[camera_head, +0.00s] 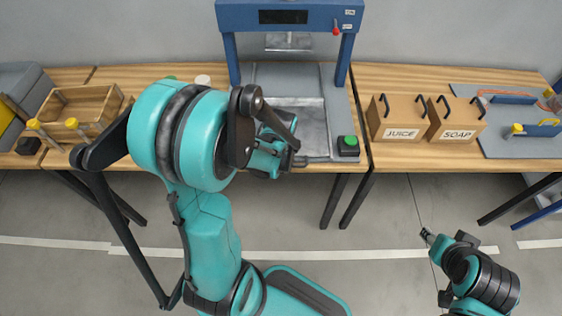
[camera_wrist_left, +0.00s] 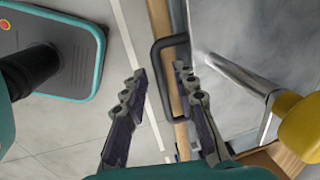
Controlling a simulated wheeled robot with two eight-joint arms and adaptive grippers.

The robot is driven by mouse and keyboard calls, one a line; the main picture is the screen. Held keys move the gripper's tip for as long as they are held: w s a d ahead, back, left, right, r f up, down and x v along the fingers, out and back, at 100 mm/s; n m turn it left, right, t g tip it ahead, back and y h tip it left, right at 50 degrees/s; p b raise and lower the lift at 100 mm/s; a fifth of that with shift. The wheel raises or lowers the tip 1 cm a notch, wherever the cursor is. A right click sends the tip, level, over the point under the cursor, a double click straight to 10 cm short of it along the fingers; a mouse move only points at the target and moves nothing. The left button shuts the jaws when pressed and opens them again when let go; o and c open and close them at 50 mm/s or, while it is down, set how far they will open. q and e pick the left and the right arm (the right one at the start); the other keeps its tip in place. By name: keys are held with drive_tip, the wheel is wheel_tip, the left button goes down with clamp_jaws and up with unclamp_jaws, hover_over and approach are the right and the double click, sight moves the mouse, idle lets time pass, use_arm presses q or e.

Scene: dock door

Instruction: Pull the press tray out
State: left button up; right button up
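The press tray (camera_head: 312,125) is a grey metal tray under the blue press frame, at the front of the bench. In the left wrist view the grey metal surface (camera_wrist_left: 225,85) shows at the right, with a black U-shaped handle (camera_wrist_left: 157,68) at its edge. My left gripper (camera_head: 292,155) is at the tray's front edge, partly hidden by my arm in the head view. In the wrist view its fingers (camera_wrist_left: 162,92) are apart, one on each side of the handle's outer bar. Contact cannot be told. My right gripper (camera_head: 428,237) is above the floor at the lower right, far from the tray.
The blue press frame (camera_head: 290,17) stands over the tray. A green button box (camera_head: 348,146) is at its right. JUICE (camera_head: 398,117) and SOAP (camera_head: 457,120) boxes stand further right. A wooden crate (camera_head: 113,107) is at left. A yellow-capped post (camera_wrist_left: 300,125) is near in the wrist view.

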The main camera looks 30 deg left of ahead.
use_arm(q)
wheel_tip(320, 180, up, 12)
drive_tip(key=s+d, duration=0.1)
drive_tip(key=shift+s, duration=0.4)
idle(0.3)
drive_tip(key=shift+d+f, duration=0.1)
drive_tip(key=shift+d, duration=0.05)
